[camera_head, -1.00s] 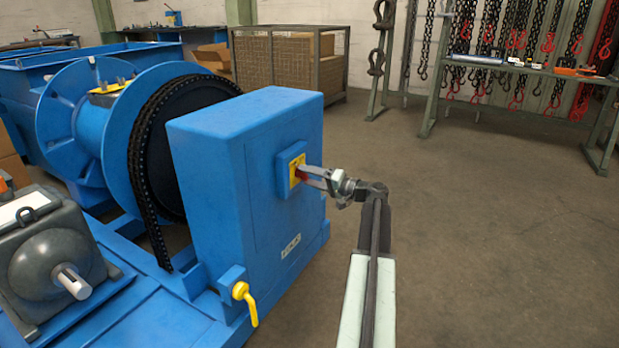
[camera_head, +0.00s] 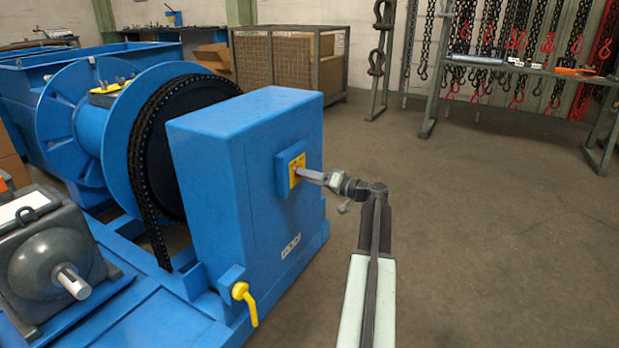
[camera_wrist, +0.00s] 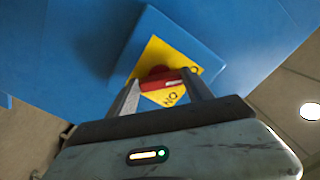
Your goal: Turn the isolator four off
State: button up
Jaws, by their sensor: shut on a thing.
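The isolator is a small blue box (camera_head: 283,178) with a yellow plate (camera_head: 299,163) on the side of the large blue housing. Its red handle (camera_wrist: 160,82) sits in the middle of the yellow plate in the wrist view, between the two fingers. My gripper (camera_wrist: 164,88) is shut on this red handle. In the wrist view the handle lies slantwise to the plate's edges, and dark lettering shows at two places on the plate. In the head view my gripper (camera_head: 301,174) meets the plate from the right and hides most of the handle.
The blue housing (camera_head: 205,200) stands beside a drum with a black chain (camera_head: 140,165). A yellow lever (camera_head: 243,292) is low on the housing's front. A rack of hanging chains (camera_head: 490,60) and a mesh crate (camera_head: 285,60) stand behind. The floor to the right is clear.

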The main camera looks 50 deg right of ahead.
jog(key=o, duration=1.4)
jog(key=shift+c, duration=0.2)
jog(key=v, duration=0.7)
jog(key=shift+s, duration=0.4)
